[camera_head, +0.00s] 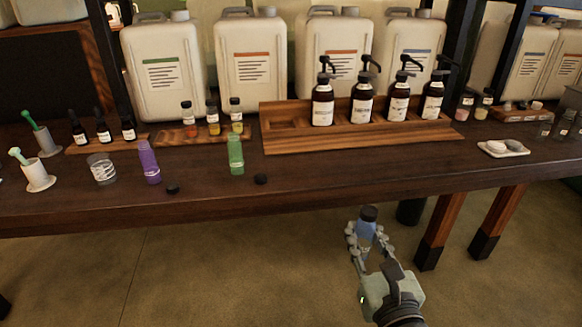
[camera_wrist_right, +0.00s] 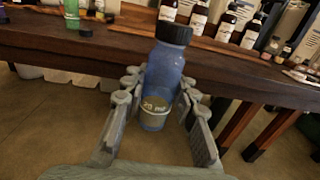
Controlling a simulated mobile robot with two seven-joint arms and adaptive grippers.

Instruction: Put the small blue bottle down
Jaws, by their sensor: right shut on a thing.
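The small blue bottle (camera_wrist_right: 158,85) has a black cap and a label band and is held upright, slightly tilted, between the fingers of my right gripper (camera_wrist_right: 158,100). In the head view the blue bottle (camera_head: 366,226) and my right gripper (camera_head: 368,240) are in front of the table's front edge, over the floor. My right gripper is shut on the bottle. The dark wooden table (camera_head: 330,178) lies beyond it. My left gripper is not in view.
A green bottle (camera_head: 236,154), a purple bottle (camera_head: 149,162) and two loose black caps stand on the table at left. A wooden rack (camera_head: 360,143) holds several pump bottles. The table front right of the green bottle is clear. A white dish (camera_head: 503,148) lies at right.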

